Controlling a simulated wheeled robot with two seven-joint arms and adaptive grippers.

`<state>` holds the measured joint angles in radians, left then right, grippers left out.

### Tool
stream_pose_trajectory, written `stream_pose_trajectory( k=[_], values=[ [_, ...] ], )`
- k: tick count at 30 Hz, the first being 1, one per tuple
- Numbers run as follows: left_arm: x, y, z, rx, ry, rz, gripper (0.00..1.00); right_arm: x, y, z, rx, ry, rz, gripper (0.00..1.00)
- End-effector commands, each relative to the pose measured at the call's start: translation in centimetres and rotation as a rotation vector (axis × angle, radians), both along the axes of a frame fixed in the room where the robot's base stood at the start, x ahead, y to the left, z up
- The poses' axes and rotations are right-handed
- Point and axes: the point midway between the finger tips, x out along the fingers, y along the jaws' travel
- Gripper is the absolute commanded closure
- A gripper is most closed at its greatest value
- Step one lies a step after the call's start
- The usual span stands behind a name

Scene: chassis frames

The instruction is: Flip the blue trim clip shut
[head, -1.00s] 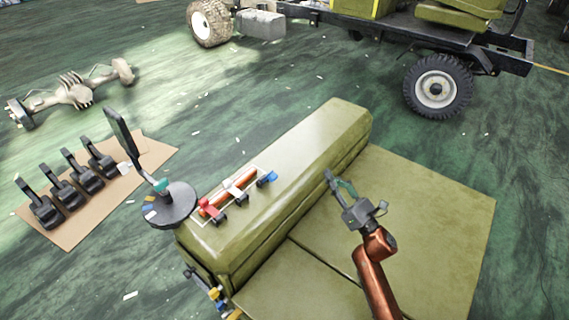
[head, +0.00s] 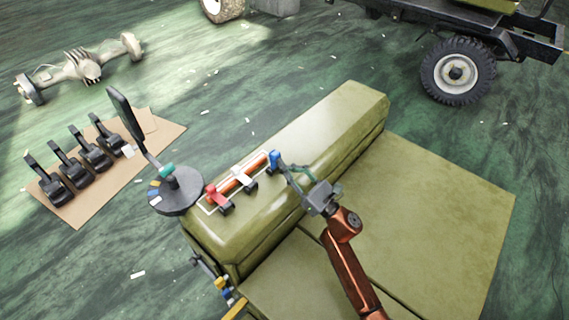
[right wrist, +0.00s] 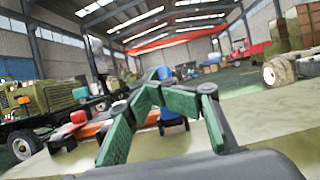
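The blue trim clip (head: 274,160) sits at the far end of an orange-red trim strip (head: 242,182) on the olive bench back. Its blue lever looks raised, not lying over the strip. It also shows in the right wrist view (right wrist: 172,108), partly hidden behind my fingers. My right gripper (head: 284,167) reaches in beside the clip from the right. Its green-padded fingers bend together at the tips and look shut, with the clip just beyond them. I cannot tell whether they touch it. My left gripper is not in view.
A white clip (head: 244,181) and a red clip (head: 213,194) sit along the same strip. A round dark stand (head: 176,196) with an upright arm is left of the bench. Several black pedals (head: 93,152) lie on cardboard (head: 148,146). The olive seat (head: 430,205) is clear.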

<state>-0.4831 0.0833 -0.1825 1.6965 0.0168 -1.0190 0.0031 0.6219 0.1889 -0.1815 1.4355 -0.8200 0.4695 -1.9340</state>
Motion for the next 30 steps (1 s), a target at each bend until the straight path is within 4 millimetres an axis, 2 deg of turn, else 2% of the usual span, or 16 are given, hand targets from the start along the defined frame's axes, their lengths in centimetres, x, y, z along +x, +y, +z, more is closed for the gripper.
stream_pose_trajectory(
  k=[6,7,15,30],
  values=[
    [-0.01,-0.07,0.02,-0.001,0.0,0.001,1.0,0.05,0.19,0.08,0.001,-0.001,0.002,0.62],
    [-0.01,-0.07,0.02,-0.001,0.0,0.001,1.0,0.05,0.21,0.08,0.001,-0.001,0.002,0.81],
    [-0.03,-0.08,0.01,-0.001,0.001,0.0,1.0,0.06,0.27,0.07,0.001,0.0,0.004,0.99],
    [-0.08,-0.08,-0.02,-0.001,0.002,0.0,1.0,0.05,0.26,0.07,0.001,0.0,0.004,1.0]
  ],
)
